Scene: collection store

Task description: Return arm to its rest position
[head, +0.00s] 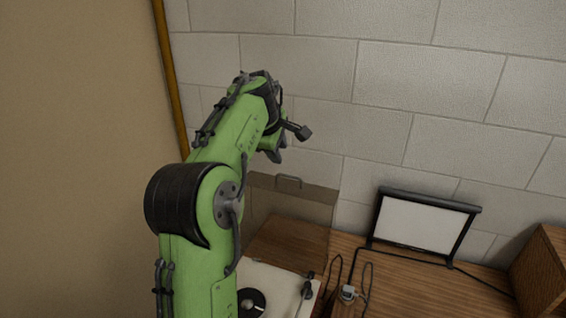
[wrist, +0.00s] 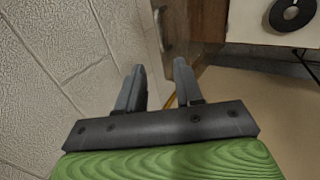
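My green arm is raised and bent in the head view, with its wrist end near the block wall above the wooden table. My gripper (wrist: 158,85) shows in the wrist view with its two grey fingers apart and nothing between them. In the head view the fingers are mostly hidden behind the arm's end. The gripper touches nothing that I can see.
A wooden table (head: 420,285) holds a turntable (head: 285,285) with a raised, handled lid (head: 318,205), a white framed panel (head: 420,222), a small device with cables (head: 348,293) and a wooden box (head: 542,270). A block wall (head: 400,80) stands behind; a yellow pipe (head: 170,75) runs at left.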

